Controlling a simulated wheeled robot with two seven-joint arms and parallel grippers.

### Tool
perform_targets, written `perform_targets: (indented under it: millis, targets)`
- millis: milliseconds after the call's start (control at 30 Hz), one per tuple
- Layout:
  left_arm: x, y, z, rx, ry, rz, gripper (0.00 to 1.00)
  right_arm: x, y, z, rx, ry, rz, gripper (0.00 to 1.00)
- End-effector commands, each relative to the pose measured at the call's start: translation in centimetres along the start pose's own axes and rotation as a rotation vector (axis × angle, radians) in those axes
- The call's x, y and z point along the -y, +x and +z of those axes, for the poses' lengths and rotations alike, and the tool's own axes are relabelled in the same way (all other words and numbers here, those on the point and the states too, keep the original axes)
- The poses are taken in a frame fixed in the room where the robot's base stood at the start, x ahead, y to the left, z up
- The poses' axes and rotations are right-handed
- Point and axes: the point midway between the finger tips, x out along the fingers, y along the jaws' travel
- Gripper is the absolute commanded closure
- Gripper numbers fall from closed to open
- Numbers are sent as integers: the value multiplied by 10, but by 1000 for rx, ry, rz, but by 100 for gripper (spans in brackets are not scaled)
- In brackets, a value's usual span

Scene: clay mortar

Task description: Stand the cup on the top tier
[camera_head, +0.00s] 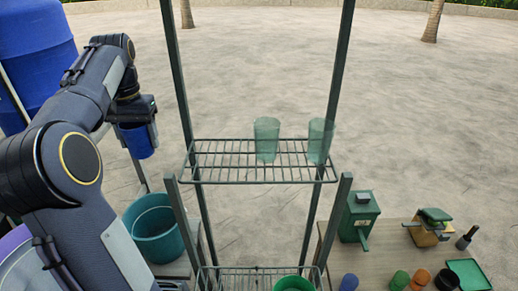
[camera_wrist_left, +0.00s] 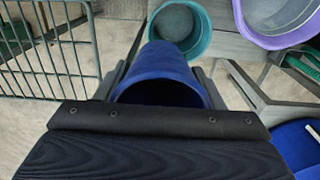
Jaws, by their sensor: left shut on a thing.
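My left gripper is shut on the cup; in the left wrist view the cup (camera_wrist_left: 165,70) sits between the fingers. The rack's upper wire shelf (camera_head: 215,172) bears two translucent green cups (camera_head: 266,140), at its middle and right; its left part is bare. The wire grid also shows in the left wrist view (camera_wrist_left: 55,60). My right gripper is out of view.
Dark posts (camera_head: 182,80) rise at the shelf's corners. A teal bucket (camera_head: 152,222) stands below the cup. A green cup (camera_head: 293,284) is on the lower shelf. A table (camera_head: 390,250) at right holds a green box (camera_head: 358,216) and several small items. A blue barrel (camera_head: 35,50) is at far left.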

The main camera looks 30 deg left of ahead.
Motion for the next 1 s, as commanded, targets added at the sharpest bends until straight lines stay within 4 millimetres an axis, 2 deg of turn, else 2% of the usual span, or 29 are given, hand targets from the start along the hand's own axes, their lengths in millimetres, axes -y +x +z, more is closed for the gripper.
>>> perform_targets:
  millis: [167, 500, 633, 800, 900, 1000]
  targets:
    - [-31, -2, 0, -2, 10, 1, 61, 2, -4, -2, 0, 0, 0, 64]
    - [-123, -4, 1, 0, 9, 0, 61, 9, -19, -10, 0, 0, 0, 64]
    - [-154, -3, 1, 1, 8, 0, 61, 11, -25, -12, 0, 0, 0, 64]
    - [-176, -2, 0, -1, 4, 0, 61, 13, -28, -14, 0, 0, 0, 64]
    - [-179, 2, 1, 2, 2, -1, 61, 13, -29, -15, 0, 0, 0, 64]
    - [-179, 15, 1, 4, 0, -2, 61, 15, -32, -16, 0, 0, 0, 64]
